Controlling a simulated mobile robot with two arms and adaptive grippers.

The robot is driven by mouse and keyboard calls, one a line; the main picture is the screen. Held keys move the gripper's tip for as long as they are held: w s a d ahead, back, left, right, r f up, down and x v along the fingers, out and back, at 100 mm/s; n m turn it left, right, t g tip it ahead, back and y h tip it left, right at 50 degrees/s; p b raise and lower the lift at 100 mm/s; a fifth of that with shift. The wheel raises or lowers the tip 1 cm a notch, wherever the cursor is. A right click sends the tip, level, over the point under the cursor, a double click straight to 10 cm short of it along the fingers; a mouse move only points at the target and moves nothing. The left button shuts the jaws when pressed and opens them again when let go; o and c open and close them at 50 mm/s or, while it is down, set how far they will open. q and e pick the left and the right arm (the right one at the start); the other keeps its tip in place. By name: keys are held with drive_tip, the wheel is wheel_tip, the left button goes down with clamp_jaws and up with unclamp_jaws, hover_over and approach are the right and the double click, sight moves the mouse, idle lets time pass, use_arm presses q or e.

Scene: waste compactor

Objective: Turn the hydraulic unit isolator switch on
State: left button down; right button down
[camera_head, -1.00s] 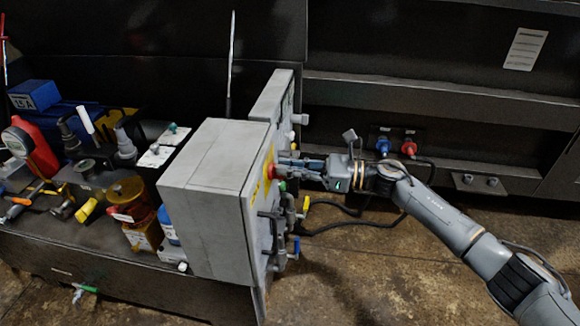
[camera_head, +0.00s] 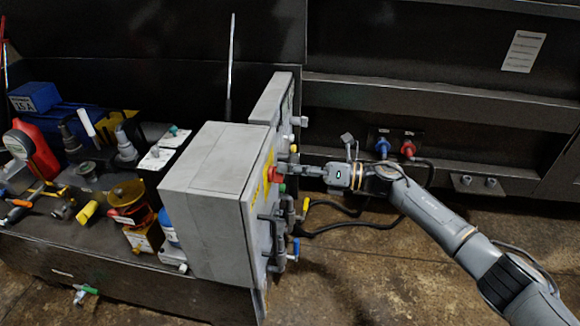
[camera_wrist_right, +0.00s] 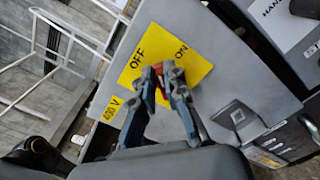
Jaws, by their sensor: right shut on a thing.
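The isolator switch is a red handle on a yellow plate on the side face of a grey cabinet (camera_head: 205,190). In the head view the red switch (camera_head: 277,174) shows just past my right gripper's fingertips. In the right wrist view the yellow plate (camera_wrist_right: 193,50) reads OFF and ON, and part of the red switch (camera_wrist_right: 172,72) shows between the fingers. My right gripper (camera_wrist_right: 164,78) is shut on the switch; it also shows in the head view (camera_head: 288,171). The fingers hide most of the handle, so its exact angle is unclear. My left gripper is out of view.
Pipes with small coloured valves (camera_head: 285,235) stick out from the cabinet face below the gripper. Blue and red connectors (camera_head: 408,148) with black hoses are on the wall behind. Tools and fittings crowd the bench (camera_head: 110,245) at left. The floor at right is clear.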

use_arm(q)
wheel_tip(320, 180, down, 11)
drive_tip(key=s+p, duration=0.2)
drive_tip(key=p, duration=0.1)
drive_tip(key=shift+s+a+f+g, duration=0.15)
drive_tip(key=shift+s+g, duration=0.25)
use_arm(e)
drive_tip(key=shift+w+d+f+m, duration=0.1)
drive_tip(key=shift+f+m, duration=0.1)
drive_tip(key=shift+m, duration=1.55)
drive_tip(key=shift+w+a+f+m, duration=0.15)
drive_tip(key=shift+f+m, duration=0.1)
drive_tip(key=shift+m, duration=1.45)
drive_tip(key=shift+w+d+f+m, duration=0.1)
drive_tip(key=shift+d+f+m, duration=0.1)
drive_tip(key=shift+m, duration=1.55)
drive_tip(key=c, duration=1.4)
unclamp_jaws()
drive_tip(key=v, duration=1.2)
